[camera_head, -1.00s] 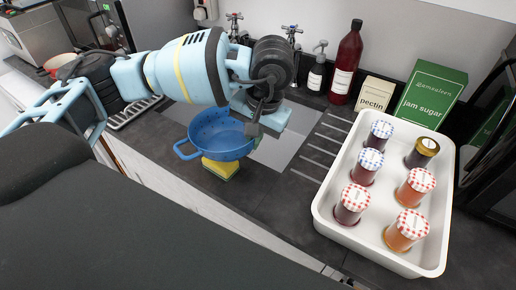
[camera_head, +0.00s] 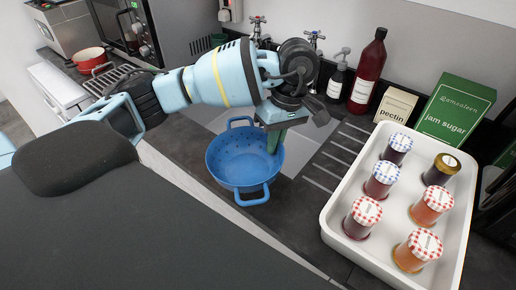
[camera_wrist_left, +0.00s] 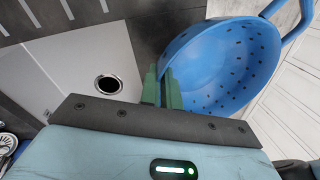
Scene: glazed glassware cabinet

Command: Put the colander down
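The blue colander (camera_head: 236,165) is at the counter's front, in front of the sink, with its open top facing up toward the head camera. Its two loop handles point to the back and front. My left gripper (camera_head: 274,140) is at its right rim. In the left wrist view, the green fingers (camera_wrist_left: 162,90) are close together on either side of the rim of the colander (camera_wrist_left: 222,65), shut on it. I cannot tell whether the colander's base touches the counter. The yellow sponge is not visible now. My right gripper is not in view.
A white tray (camera_head: 327,222) with several lidded jars stands to the right. The sink (camera_head: 212,117) is behind the colander, with a drain (camera_wrist_left: 108,84). A soap bottle (camera_head: 337,80), a red bottle (camera_head: 368,70) and boxes stand at the back. A red pot (camera_head: 90,60) is far left.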

